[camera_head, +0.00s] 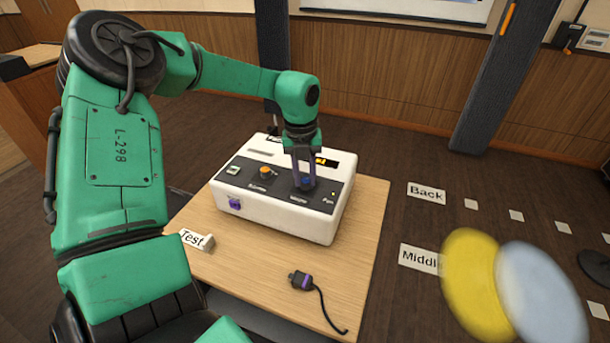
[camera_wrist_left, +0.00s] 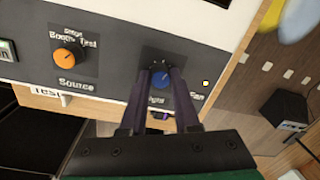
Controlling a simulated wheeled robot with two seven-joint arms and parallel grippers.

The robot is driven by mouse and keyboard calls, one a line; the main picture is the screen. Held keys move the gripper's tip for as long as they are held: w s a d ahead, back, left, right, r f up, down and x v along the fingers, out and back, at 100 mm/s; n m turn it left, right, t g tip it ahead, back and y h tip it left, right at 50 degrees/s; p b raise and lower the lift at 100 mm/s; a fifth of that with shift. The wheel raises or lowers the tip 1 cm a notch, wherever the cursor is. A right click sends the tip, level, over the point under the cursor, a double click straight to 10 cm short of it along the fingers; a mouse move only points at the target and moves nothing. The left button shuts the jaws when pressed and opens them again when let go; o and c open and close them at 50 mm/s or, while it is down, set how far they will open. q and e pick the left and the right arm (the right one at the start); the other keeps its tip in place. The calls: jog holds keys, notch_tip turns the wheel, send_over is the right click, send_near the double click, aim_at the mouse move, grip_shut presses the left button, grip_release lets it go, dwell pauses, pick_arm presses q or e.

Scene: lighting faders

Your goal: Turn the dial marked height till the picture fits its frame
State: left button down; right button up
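The blue dial (camera_wrist_left: 161,80) sits on the dark panel of a white control box (camera_head: 275,212). Its label (camera_wrist_left: 156,100) is partly hidden by a finger; only "ight" reads. My left gripper (camera_head: 304,177) reaches down onto the box, and in the left wrist view (camera_wrist_left: 160,88) its two fingers flank the blue dial closely. I cannot tell whether they press on it. An orange dial (camera_wrist_left: 67,58) marked Source stands to the left, free of the gripper. Only the lower edge of a white-framed panel (camera_head: 400,8) shows at the top. My right gripper is out of view.
The box stands on a wooden table (camera_head: 345,270). A purple-banded plug (camera_head: 301,281) with a black cable lies in front of it, and a "Test" card (camera_head: 192,239) stands at the left edge. Blurred yellow (camera_head: 478,285) and pale blue (camera_head: 540,293) discs show at lower right.

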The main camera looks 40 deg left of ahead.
aim_at(302, 179)
pick_arm(q)
jog(key=m+b, duration=0.2)
jog(key=b, duration=0.1)
jog(key=shift+w+f, duration=0.1)
jog(key=shift+f, duration=0.2)
jog(key=shift+r+m, duration=0.3)
jog(key=shift+m, duration=0.7)
jog(key=c, duration=0.6)
grip_release()
jog(key=shift+r, duration=0.1)
jog(key=r, duration=1.4)
jog(key=shift+s+a+r+b, duration=0.2)
jog(key=shift+a+r+b, duration=0.1)
jog(key=shift+a, duration=0.1)
